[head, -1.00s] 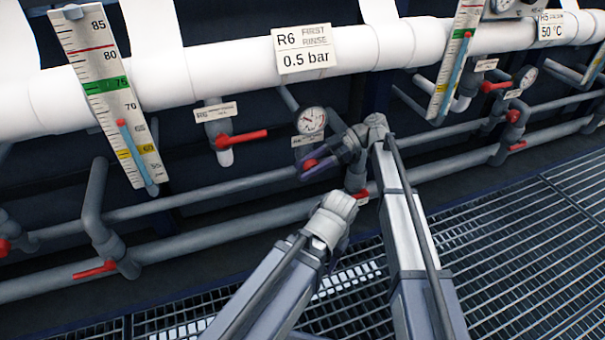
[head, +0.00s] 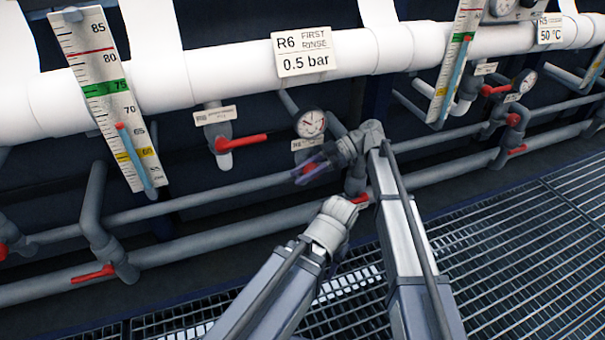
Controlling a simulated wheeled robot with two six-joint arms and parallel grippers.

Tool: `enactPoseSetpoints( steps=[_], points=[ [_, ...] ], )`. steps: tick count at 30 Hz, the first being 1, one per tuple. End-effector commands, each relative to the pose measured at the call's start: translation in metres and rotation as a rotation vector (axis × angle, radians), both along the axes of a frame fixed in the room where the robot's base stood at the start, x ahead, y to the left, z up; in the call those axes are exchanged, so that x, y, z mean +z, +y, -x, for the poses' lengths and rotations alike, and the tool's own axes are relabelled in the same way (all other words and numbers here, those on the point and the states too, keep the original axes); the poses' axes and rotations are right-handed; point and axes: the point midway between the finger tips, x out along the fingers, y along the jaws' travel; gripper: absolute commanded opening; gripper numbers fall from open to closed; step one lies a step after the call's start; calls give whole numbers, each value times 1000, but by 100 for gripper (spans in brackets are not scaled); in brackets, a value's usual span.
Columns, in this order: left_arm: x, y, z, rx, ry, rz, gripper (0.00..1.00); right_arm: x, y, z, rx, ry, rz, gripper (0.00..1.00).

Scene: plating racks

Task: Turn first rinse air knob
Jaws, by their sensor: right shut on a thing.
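The first rinse air knob (head: 309,168) is a small red knob below a round pressure gauge (head: 310,124), under the white R6 FIRST RINSE 0.5 bar sign (head: 304,52). My right gripper (head: 309,171) reaches in from the right with its dark fingers shut around the knob. The fingers hide most of it, and only a little red shows between them. My left arm comes up from the bottom middle, and its gripper is not seen.
A red-handled valve (head: 240,140) sits left of the gauge. Another red lever (head: 93,274) is on the lower pipe at the left. A thermometer strip (head: 108,90) hangs at the left. Grey pipes run behind my gripper. Metal grating (head: 520,250) lies at the lower right.

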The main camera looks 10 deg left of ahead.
Motion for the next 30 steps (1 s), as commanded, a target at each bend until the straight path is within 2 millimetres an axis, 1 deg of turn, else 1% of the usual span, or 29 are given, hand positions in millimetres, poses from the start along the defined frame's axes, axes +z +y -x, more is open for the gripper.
enactPoseSetpoints(
  steps=[3, 7, 12, 15, 21, 28, 29, 30],
  points=[
    [6, 0, 0, 0, 0, 0, 50, 2, 0, 0, 0, -10, 14, 0],
    [26, 0, 0, 0, 1, 0, 50, 5, 0, 1, 1, -60, 89, 0],
    [49, 0, 1, 0, 3, -1, 50, 0, 0, 1, 1, -144, 213, 0],
    [56, 0, 1, 0, 3, -1, 50, -4, -1, 0, 0, -180, 268, 0],
    [59, 0, 1, 0, 4, -1, 50, -10, -2, -1, 0, -209, 311, 0],
    [58, 0, 1, 0, 4, -1, 50, -11, -2, -1, 0, -209, 310, 0],
    [58, 0, 1, 0, 4, -1, 50, -10, -2, -1, 0, -209, 310, 37],
    [58, 0, 1, 0, 4, -1, 50, -11, -2, -1, 0, -209, 310, 42]
  ],
)
